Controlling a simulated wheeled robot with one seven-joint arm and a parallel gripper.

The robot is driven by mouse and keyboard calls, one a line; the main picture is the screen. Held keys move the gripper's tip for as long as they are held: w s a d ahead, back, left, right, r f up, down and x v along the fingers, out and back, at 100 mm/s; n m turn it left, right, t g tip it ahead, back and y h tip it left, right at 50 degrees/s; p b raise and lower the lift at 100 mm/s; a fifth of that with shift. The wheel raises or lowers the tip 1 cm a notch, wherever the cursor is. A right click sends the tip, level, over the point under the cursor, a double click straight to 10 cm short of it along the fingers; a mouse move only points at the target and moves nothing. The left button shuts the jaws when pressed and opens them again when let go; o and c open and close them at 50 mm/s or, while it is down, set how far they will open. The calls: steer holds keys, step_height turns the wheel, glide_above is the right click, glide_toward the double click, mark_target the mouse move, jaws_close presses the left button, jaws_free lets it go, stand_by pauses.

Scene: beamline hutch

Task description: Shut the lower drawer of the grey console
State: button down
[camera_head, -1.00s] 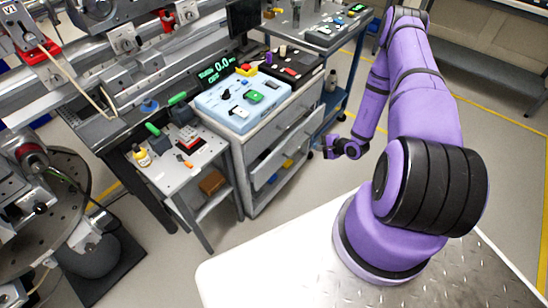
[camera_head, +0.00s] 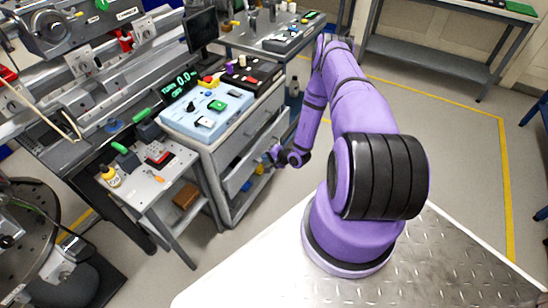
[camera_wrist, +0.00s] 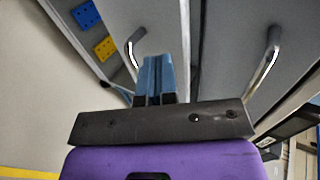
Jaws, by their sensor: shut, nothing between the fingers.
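The grey console (camera_head: 203,160) stands left of my arm, with two drawers showing. The lower drawer (camera_head: 236,180) appears to stand out from the console, with a dark gap above its front. My gripper (camera_head: 268,158) is shut and empty, beside the right part of the lower drawer's front. In the wrist view my closed blue fingertips (camera_wrist: 156,70) point at grey drawer fronts, between a left bar handle (camera_wrist: 135,50) and a right bar handle (camera_wrist: 268,60). Whether the fingertips touch the front I cannot tell.
A blue control box (camera_head: 208,115) sits on the console. A blue-framed bench (camera_head: 265,35) is behind. Open floor (camera_head: 440,150) lies to the right.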

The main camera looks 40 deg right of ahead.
mark_target(250, 151)
steer(key=shift+w+a+f, duration=0.1)
steer(key=shift+w+a, duration=0.15)
steer(key=shift+w, duration=0.55)
steer(key=shift+w+a+f, duration=0.1)
steer(key=shift+w+a, duration=0.2)
steer(key=shift+w, duration=0.45)
steer(key=shift+w+a+f, duration=0.1)
steer(key=shift+w+a, duration=0.15)
steer(key=shift+w, duration=0.55)
steer(key=w, duration=0.2)
steer(key=w+a, duration=0.1)
steer(key=shift+w+a, duration=0.2)
steer(key=shift+w, duration=0.15)
steer(key=shift+w+r, duration=0.2)
steer(key=shift+w, duration=0.15)
steer(key=shift+w+a, duration=0.1)
